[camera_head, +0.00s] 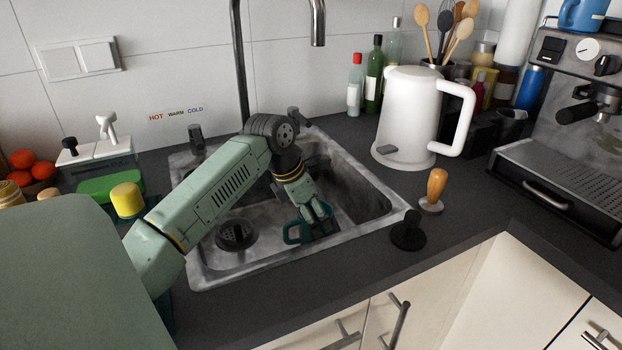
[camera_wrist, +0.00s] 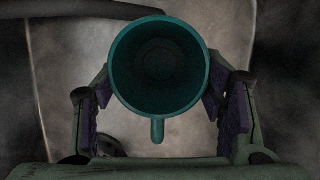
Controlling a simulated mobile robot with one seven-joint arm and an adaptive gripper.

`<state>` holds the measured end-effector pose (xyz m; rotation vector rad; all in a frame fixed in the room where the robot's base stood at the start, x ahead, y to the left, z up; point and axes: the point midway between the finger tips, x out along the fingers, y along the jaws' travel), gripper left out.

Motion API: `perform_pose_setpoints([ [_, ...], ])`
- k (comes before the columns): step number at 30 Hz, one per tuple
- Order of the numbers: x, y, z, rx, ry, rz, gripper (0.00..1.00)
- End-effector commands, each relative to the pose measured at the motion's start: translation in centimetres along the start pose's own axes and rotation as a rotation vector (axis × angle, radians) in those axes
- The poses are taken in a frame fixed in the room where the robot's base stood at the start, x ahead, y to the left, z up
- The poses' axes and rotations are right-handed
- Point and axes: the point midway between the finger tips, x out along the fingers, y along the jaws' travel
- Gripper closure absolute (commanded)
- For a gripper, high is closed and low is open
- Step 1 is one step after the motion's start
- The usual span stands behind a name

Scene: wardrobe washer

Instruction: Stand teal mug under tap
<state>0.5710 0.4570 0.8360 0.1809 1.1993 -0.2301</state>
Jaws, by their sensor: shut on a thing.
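The teal mug (camera_wrist: 157,128) fills the middle of the wrist view, its open mouth facing the camera and its handle pointing down in the picture. My gripper (camera_wrist: 165,100) has one finger on each side of the mug and is shut on it. In the head view my gripper (camera_head: 318,215) is low inside the sink (camera_head: 205,277), and part of the teal mug (camera_head: 292,236) shows beside the fingers; most of it is hidden. The tap (camera_head: 318,22) rises behind the sink, with its spout end high above the basin. Whether the mug touches the sink floor I cannot tell.
The drain (camera_head: 236,235) is left of my gripper. A white kettle (camera_head: 408,115) stands right of the sink. A wooden-handled tamper (camera_head: 433,190) and a black stopper-like thing (camera_head: 408,232) stand near the sink's right front corner. Bottles (camera_head: 374,75) stand behind.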

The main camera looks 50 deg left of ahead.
Motion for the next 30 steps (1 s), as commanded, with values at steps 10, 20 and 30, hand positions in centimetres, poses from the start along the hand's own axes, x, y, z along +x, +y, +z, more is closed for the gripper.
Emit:
perform_pose_setpoints([
  [10,0.48,0.01,-0.18,0.0,-0.001,0.001,0.35],
  [20,0.44,0.0,-0.18,0.0,0.0,0.0,0.13],
  [30,0.51,-0.02,-0.22,0.0,0.001,-0.001,0.06],
])
